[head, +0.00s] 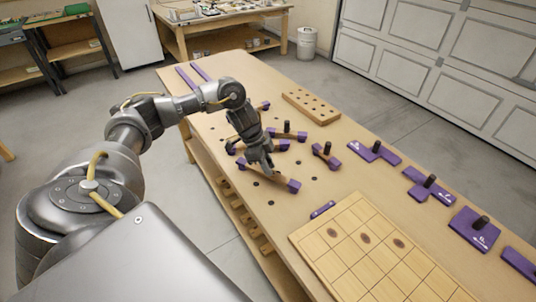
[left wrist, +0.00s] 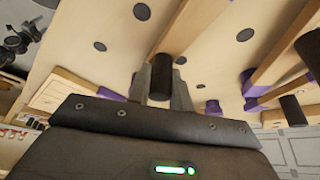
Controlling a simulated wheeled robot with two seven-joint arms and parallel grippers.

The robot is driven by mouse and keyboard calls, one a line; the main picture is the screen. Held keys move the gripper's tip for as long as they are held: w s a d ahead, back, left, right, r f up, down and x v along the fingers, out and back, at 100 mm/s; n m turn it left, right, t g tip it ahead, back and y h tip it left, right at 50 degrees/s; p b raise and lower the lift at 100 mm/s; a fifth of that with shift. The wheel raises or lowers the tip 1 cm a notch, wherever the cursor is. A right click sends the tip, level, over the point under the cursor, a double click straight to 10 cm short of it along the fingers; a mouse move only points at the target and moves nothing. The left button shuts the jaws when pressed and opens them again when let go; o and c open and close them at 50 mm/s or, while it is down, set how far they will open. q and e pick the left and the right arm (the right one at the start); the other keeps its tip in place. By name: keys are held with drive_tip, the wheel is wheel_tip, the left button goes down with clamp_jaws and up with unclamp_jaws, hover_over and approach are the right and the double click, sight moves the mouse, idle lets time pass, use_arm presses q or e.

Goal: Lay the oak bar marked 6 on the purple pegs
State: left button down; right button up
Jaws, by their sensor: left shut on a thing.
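My left gripper (head: 262,168) is over the near group of wooden bars with purple ends. In the left wrist view its fingers (left wrist: 162,82) are shut on a black cylindrical knob (left wrist: 161,72), with a wooden bar (left wrist: 187,28) just behind it. In the head view a wooden bar (head: 267,180) with purple ends lies directly under the gripper. I cannot read a 6 on any bar. I cannot tell whether the held bar touches the table. Several purple blocks show at bar ends, one of them at the near bar's right end (head: 294,186). My right gripper is out of view.
More bars with black knobs lie close by, one to the right (head: 326,156). Purple pieces with black knobs line the right edge, such as this one (head: 374,152). A gridded wooden board (head: 345,238) and a holed block (head: 311,106) also lie on the bench (head: 330,190).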

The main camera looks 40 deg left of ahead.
use_arm(q)
drive_tip(key=c, duration=0.8)
unclamp_jaws()
drive_tip(key=shift+r, duration=0.1)
wheel_tip(320, 180, up, 8)
drive_tip(key=p, duration=0.8)
drive_tip(key=shift+p, duration=0.3)
